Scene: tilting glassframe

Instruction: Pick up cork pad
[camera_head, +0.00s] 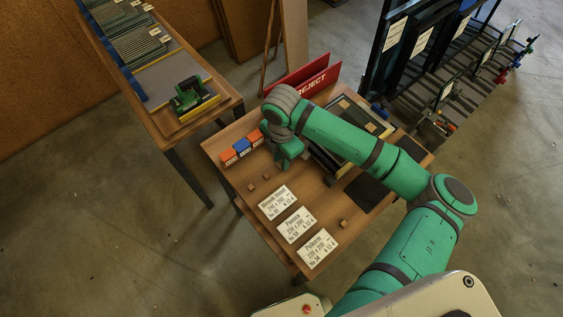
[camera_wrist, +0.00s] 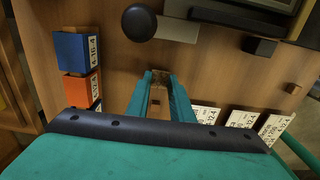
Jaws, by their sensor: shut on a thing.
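The cork pads are small brown cubes on the wooden table. In the head view, two cork pads (camera_head: 251,187) (camera_head: 266,175) lie left of the white cards, and another cork pad (camera_head: 344,223) lies to their right. My gripper (camera_head: 283,164) is low over the table beside the colored boxes, and its fingertips are mostly hidden by the arm in that view. In the wrist view, my gripper (camera_wrist: 159,92) is shut on a small brown cork pad (camera_wrist: 158,97) between its green fingers. Whether the pad touches the table cannot be told.
Orange and blue boxes (camera_head: 241,148) stand left of my gripper. White cards (camera_head: 296,225) lie in front. A dark frame (camera_head: 345,134) and red REJECT rack (camera_head: 310,80) stand behind and right. A dark round knob (camera_wrist: 139,22) is close ahead in the wrist view.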

